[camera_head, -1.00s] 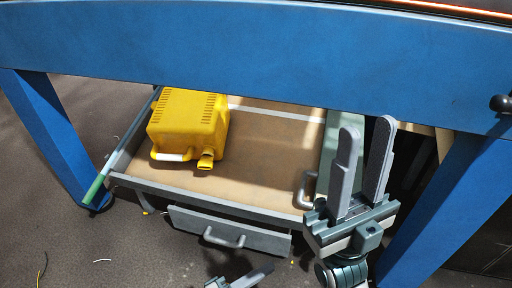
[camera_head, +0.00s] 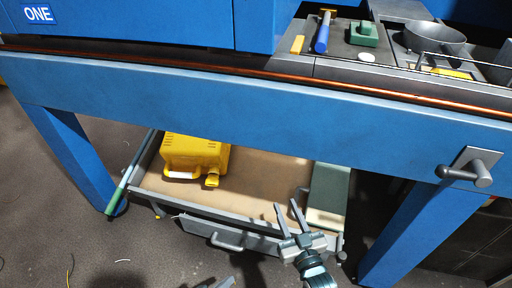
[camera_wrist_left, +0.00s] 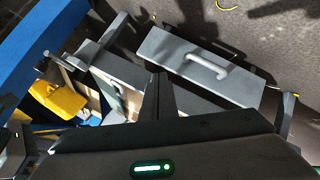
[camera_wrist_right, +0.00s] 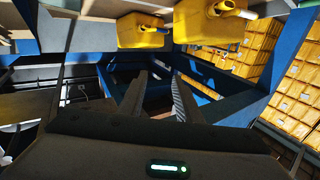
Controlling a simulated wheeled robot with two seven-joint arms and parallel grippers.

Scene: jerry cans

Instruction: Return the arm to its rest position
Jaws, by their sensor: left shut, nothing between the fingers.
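My right gripper (camera_head: 288,215) is in front of the drawer's front edge in the head view. Its two fingers are apart with nothing between them; they also show apart in the right wrist view (camera_wrist_right: 158,98). My left gripper (camera_head: 225,283) is only partly in view at the bottom edge of the head view. Its fingers are together and empty in the left wrist view (camera_wrist_left: 158,95). A yellow jerry can (camera_head: 197,150) sits in the left part of the open drawer, apart from both grippers.
The brown-floored drawer (camera_head: 262,180) is under a blue bench beam (camera_head: 250,105) with a blue leg on each side. A grey handle (camera_head: 470,172) sticks out at right. Tools and a pan (camera_head: 435,38) lie on the bench top. Yellow boxes (camera_wrist_right: 255,55) fill a background rack.

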